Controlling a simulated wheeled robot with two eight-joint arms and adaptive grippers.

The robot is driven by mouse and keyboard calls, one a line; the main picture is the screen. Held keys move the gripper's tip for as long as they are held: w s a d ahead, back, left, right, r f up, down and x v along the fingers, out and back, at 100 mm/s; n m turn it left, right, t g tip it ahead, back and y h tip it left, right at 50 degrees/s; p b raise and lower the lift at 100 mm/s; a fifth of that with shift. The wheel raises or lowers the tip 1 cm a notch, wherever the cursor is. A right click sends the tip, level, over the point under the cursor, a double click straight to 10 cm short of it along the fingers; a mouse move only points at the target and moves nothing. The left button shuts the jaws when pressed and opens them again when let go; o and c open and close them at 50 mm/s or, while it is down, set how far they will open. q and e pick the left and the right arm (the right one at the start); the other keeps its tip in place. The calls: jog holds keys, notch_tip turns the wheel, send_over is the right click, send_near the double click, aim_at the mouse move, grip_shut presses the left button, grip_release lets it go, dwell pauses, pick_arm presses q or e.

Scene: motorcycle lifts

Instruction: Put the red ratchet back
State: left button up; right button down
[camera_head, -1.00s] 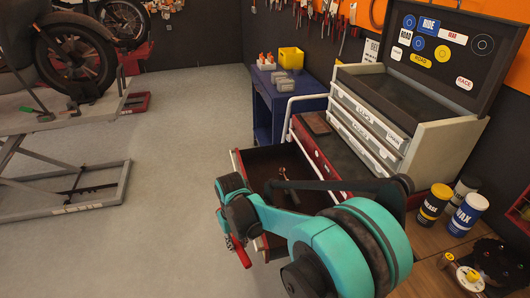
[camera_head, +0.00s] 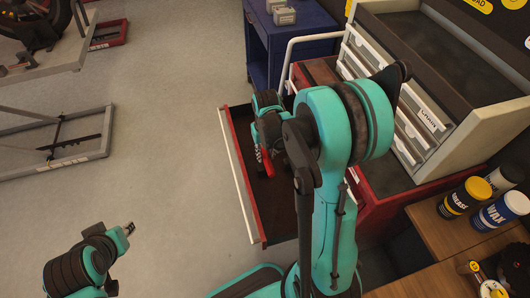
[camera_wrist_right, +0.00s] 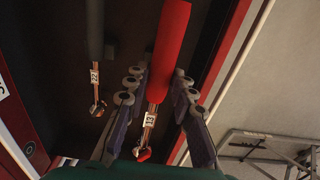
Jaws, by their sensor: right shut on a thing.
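The red ratchet (camera_head: 266,163) is held by my right gripper (camera_head: 259,150) over the open drawer (camera_head: 241,187) of the red tool cabinet. In the right wrist view its red handle (camera_wrist_right: 170,45) runs between the two fingers of the gripper (camera_wrist_right: 158,82), with a tag marked 13 on its metal shaft. A second ratchet with a dark handle (camera_wrist_right: 95,30) and a tag marked 22 lies in the drawer, left of the red one. Whether the red ratchet touches the drawer floor is unclear. My left gripper (camera_head: 127,229) is at the lower left, its fingers unclear.
A light grey tool chest (camera_head: 450,125) stands on the cabinet. A blue cabinet (camera_head: 262,50) is behind the drawer. Wax (camera_head: 500,212) and grease cans (camera_head: 466,196) stand on a wooden bench (camera_head: 440,232) at right. A lift (camera_head: 55,135) is at left, with clear floor between.

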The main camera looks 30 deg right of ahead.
notch_tip(320, 180, down, 3)
jog(key=shift+w+f+b, duration=0.1)
jog(key=shift+w+b, duration=0.05)
jog(key=shift+b, duration=0.8)
jog(key=shift+f+b, duration=1.55)
jog(key=shift+f, duration=0.5)
jog(key=shift+r, duration=0.1)
jog(key=shift+f+b, duration=0.45)
jog(key=shift+f, duration=0.1)
jog(key=c, duration=1.2)
grip_release()
jog(key=r, duration=1.2)
jog(key=shift+s, duration=0.2)
